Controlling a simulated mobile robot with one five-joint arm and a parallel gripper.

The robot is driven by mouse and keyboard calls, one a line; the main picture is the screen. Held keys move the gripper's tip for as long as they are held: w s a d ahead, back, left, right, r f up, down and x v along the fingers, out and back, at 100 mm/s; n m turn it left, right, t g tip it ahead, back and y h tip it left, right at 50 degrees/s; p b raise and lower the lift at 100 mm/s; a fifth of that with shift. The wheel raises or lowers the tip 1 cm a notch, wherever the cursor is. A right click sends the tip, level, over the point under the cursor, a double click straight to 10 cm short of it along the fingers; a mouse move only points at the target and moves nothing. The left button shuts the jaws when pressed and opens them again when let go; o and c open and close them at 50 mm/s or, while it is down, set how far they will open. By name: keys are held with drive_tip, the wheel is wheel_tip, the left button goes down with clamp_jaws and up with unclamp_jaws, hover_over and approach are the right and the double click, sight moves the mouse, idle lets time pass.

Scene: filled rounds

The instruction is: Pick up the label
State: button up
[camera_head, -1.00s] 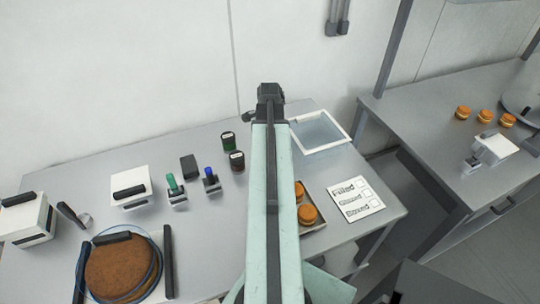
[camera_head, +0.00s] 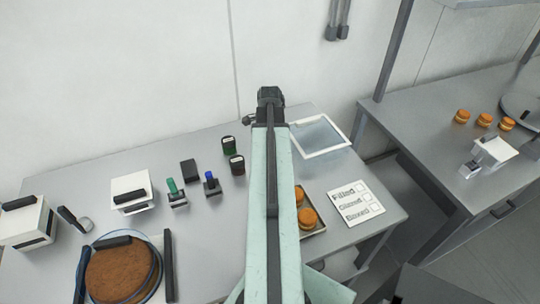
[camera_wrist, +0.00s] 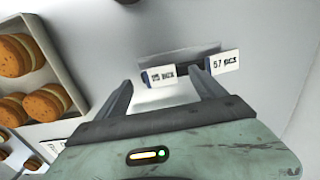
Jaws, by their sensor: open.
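Two small white labels with dark print show in the wrist view. One label (camera_wrist: 160,77) is between and beyond my fingertips, and the other label (camera_wrist: 225,62) is to the right, past the right finger. Its print looks like "57" and some letters. A dark block or holder (camera_wrist: 188,69) sits between them. In the head view, my gripper (camera_head: 269,97) is at the far end of my raised arm, and I cannot see these labels there.
A tray (camera_wrist: 63,63) of filled rounds is left in the wrist view. In the head view, a checklist card (camera_head: 356,202), a white-framed tray (camera_head: 345,127), several stamps and ink bottles (camera_head: 237,164) and a brown round cake (camera_head: 122,274) are on the table.

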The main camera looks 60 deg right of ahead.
wheel_tip(320, 180, up, 8)
drive_tip(key=p, duration=0.7)
drive_tip(key=shift+f, duration=0.15)
drive_tip(key=shift+s, duration=0.1)
drive_tip(key=shift+c, duration=0.9)
wheel_tip(320, 180, down, 3)
drive_tip(key=b, duration=0.3)
drive_tip(key=shift+d, duration=0.1)
wheel_tip(320, 180, down, 5)
drive_tip(key=b, duration=0.5)
drive_tip(key=shift+f, duration=0.2)
drive_tip(key=shift+r, duration=0.2)
drive_tip(key=c, duration=0.6)
drive_tip(key=shift+c, duration=0.5)
